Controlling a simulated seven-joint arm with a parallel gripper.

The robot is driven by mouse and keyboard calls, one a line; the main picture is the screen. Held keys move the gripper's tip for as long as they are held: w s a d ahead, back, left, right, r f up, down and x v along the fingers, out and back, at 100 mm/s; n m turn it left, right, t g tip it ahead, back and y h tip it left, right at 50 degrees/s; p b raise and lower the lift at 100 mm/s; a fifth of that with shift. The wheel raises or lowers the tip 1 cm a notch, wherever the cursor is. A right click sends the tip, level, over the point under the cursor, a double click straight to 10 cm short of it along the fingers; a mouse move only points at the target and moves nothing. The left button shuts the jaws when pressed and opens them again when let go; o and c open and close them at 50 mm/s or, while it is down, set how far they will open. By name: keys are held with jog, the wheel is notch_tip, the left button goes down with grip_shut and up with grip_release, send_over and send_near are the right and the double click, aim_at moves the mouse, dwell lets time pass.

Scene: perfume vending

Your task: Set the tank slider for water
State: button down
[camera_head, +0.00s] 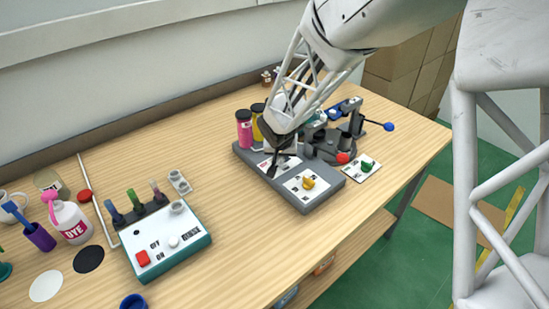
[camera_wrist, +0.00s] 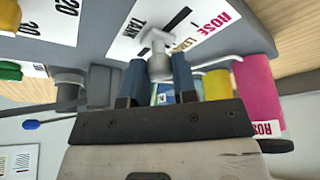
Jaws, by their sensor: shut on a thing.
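The tank slider's pale knob (camera_wrist: 158,66) stands between the two dark blue fingers of my gripper (camera_wrist: 156,82) in the wrist view, and they are shut on it. Its white label plate reads TANK (camera_wrist: 134,30), with ROSE (camera_wrist: 222,22) and a partly covered second word beside the black slot (camera_wrist: 180,17). I cannot read a water mark; the knob and fingers cover part of the plate. In the head view my gripper (camera_head: 277,158) is down at the white plate on the grey dispenser base (camera_head: 242,151), and the knob is hidden there.
A pink tank (camera_head: 244,128) and a yellow tank (camera_head: 258,120) stand close behind my gripper. A yellow knob (camera_head: 308,183) sits on the base's front plate. A blue-ended lever (camera_head: 388,126) and red knob (camera_head: 343,158) are at right. A button box (camera_head: 165,240) stands left.

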aim_at(290, 160)
jog(key=shift+w+d, duration=1.35)
jog(key=c, duration=0.9)
grip_release()
jog(key=v, duration=0.7)
jog(key=shift+s+r, duration=0.2)
jog(key=shift+r, duration=0.15)
jog(key=shift+d, duration=0.1)
